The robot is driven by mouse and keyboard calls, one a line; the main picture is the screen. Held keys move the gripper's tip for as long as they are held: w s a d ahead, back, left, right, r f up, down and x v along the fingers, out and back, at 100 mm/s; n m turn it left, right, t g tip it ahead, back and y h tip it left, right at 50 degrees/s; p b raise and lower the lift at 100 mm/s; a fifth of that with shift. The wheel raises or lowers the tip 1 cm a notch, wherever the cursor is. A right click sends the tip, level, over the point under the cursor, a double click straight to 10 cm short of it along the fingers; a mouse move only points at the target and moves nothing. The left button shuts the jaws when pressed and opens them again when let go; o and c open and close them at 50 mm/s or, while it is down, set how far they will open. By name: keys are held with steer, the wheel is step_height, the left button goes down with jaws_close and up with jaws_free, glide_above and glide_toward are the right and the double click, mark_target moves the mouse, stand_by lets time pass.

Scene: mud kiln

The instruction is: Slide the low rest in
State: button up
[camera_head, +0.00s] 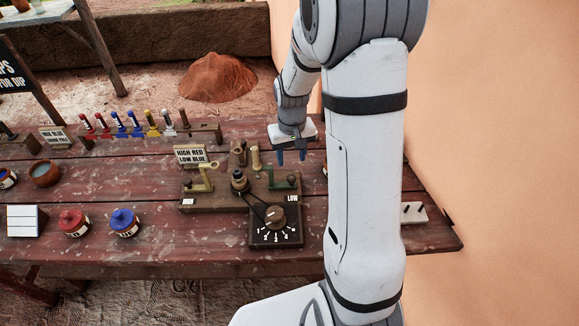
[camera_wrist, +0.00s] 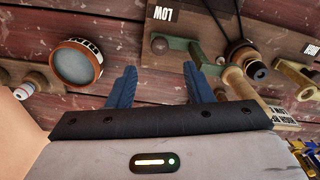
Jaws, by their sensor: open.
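The low rest (camera_head: 283,182), a green bar with a dark round knob, lies at the right end of the brown wooden fixture (camera_head: 222,201) beside the LOW label. In the wrist view the low rest (camera_wrist: 190,45) shows ahead of the fingers, its round knob at its left end. A yellow rest (camera_head: 202,180) stands at the fixture's left end. My gripper (camera_head: 291,156) is open and empty, blue fingers pointing down above and behind the low rest. In the wrist view my gripper (camera_wrist: 160,75) has its fingers apart, with bare table between them.
A black dial box (camera_head: 275,228) is in front of the fixture. A sign (camera_head: 190,155) reading HIGH RED LOW BLUE stands behind it. Red (camera_head: 73,222) and blue (camera_head: 123,221) lidded jars are at left. A round pot (camera_wrist: 76,62) is left of my fingers. My arm hides the table's right part.

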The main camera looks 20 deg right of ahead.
mark_target(291, 176)
steer(key=shift+f+p, duration=0.55)
steer(key=shift+f, duration=3.45)
jaws_close()
